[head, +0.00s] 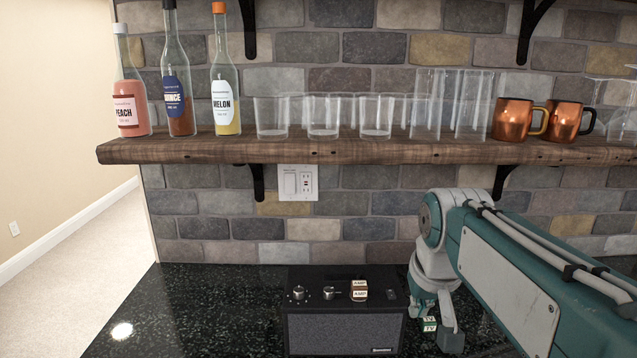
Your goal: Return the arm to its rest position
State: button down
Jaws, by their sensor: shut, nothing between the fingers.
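My teal and grey arm (530,270) reaches in from the lower right. My gripper (438,322) points down over the black counter, just right of the black speaker. It is shut and empty. A small green and white block marked TV (430,324) shows beside the fingers, partly covered by them. I cannot tell whether the fingers touch it.
The black speaker (345,330) stands on the speckled counter (190,310); a small brown and white block marked AMP (360,291) is on its top. Above, a wooden shelf (300,151) holds bottles (178,90), clear glasses (323,118) and copper mugs (513,120). The counter's left is clear.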

jog(key=s+f+t, duration=0.1)
jog(key=s+f, duration=0.3)
jog(key=s, duration=0.3)
jog(key=s+f, duration=0.4)
jog(key=s, duration=0.4)
jog(key=shift+t, duration=0.4)
